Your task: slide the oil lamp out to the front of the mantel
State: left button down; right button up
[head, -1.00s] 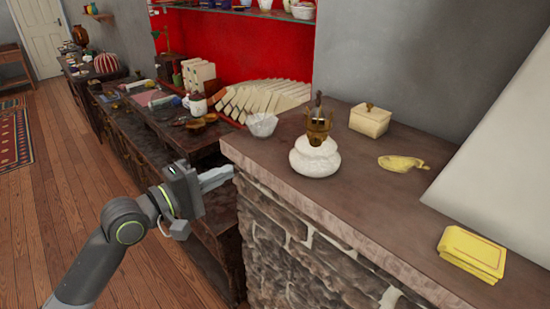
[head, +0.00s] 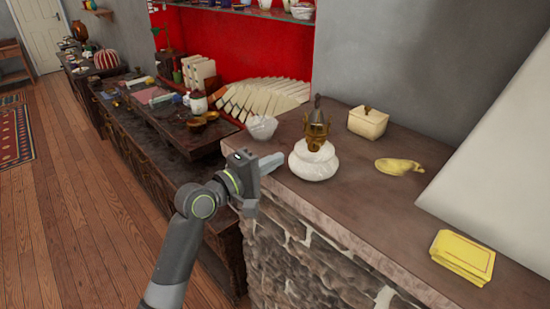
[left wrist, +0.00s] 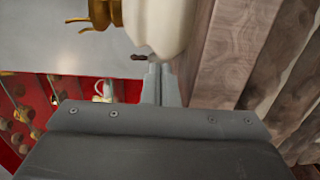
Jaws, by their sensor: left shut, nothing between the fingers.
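The oil lamp (head: 314,163) stands upright on the mantel (head: 345,201), near its left end. It has a round white base and a brass upper part. My left gripper (head: 281,158) is shut and empty, just left of the lamp's white base, over the mantel's left end. In the left wrist view, the shut fingertips (left wrist: 159,68) point at the lamp's white base (left wrist: 158,24), close to it. I cannot tell whether they touch. My right gripper is in neither view.
A glass bowl (head: 262,127) stands behind the gripper. A cream lidded box (head: 367,122), a yellow gourd-like object (head: 399,166) and yellow cards (head: 462,257) lie further right on the mantel. The mantel's front strip before the lamp is bare.

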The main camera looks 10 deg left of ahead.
aim_at(287, 172)
pick_arm(q)
jog(key=shift+w+d, duration=0.1)
jog(key=shift+d, duration=0.2)
jog(key=shift+w+d+p, duration=0.15)
jog(key=shift+d+p, duration=0.3)
jog(key=shift+d, duration=0.55)
jog(key=shift+w+d, duration=0.1)
jog(key=shift+d, duration=0.35)
jog(key=shift+a, duration=0.15)
